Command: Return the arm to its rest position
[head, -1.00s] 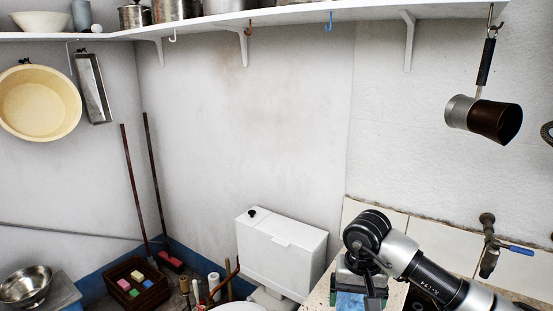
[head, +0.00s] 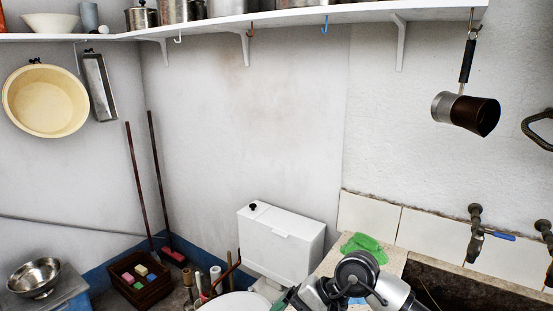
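My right arm (head: 358,272) comes in at the bottom edge, over the pale stone ledge of the washtrough. Its gripper end (head: 292,298) points to the lower left and is small and partly cut off by the frame, so I cannot tell whether its fingers are open or shut. My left gripper is not in view.
A crumpled green item (head: 363,246) lies on the ledge (head: 398,255), with a bit of blue (head: 357,300) behind my arm. The dark trough (head: 450,285) and a tap (head: 475,232) are to the right. A white cistern (head: 280,240) stands left. A shelf (head: 290,20) runs above.

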